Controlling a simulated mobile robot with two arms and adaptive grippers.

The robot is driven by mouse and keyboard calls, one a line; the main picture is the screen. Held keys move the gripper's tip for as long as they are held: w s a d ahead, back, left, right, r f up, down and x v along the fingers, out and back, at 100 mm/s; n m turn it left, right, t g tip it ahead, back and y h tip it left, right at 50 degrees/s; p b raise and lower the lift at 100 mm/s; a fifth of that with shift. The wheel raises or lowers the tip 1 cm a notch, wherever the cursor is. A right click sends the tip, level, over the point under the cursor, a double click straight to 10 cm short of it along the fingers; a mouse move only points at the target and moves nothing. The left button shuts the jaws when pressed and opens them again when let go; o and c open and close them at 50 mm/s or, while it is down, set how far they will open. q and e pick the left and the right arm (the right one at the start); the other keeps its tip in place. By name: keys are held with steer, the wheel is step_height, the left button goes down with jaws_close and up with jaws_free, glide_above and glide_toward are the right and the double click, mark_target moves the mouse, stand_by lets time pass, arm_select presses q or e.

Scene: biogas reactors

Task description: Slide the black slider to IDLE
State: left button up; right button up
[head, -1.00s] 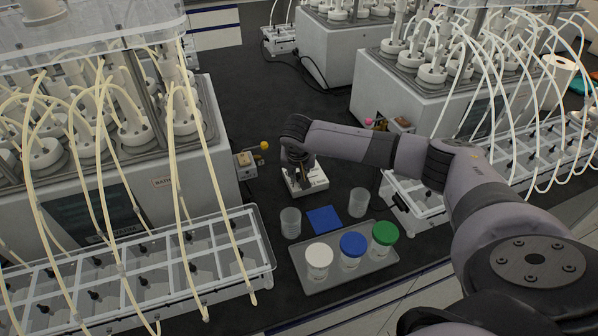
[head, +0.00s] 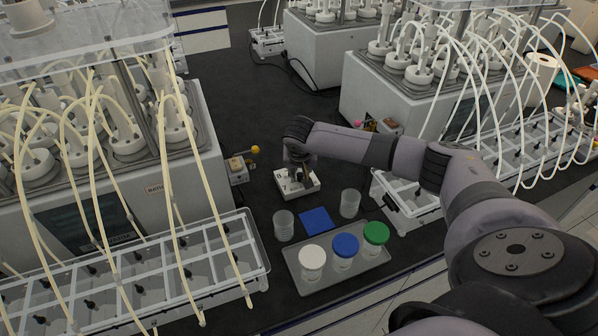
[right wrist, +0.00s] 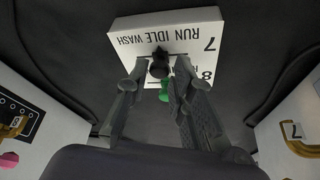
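A white control box (head: 284,187) stands on the dark bench under my right gripper (head: 299,180). In the right wrist view the box (right wrist: 200,62) shows upside-down lettering RUN, IDLE, WASH and a 7, with part of an 8 row. The black slider (right wrist: 160,66) sits near the IDLE word in the picture; its exact stop is hard to tell. A green slider (right wrist: 165,91) is nearer the wrist. My right gripper (right wrist: 160,78) has its fingers apart, one on each side of the black slider, with gaps visible. My left gripper is not in view.
A tray (head: 374,262) with white, blue and green lidded jars lies in front, beside a blue pad (head: 316,221) and two clear cups (head: 284,226) (head: 350,204). Reactors (head: 185,160) with tubes flank the box.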

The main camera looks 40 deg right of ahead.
steer(key=o, duration=0.3)
steer(key=v, duration=1.2)
steer(key=shift+d, duration=0.1)
steer(key=shift+w, duration=0.1)
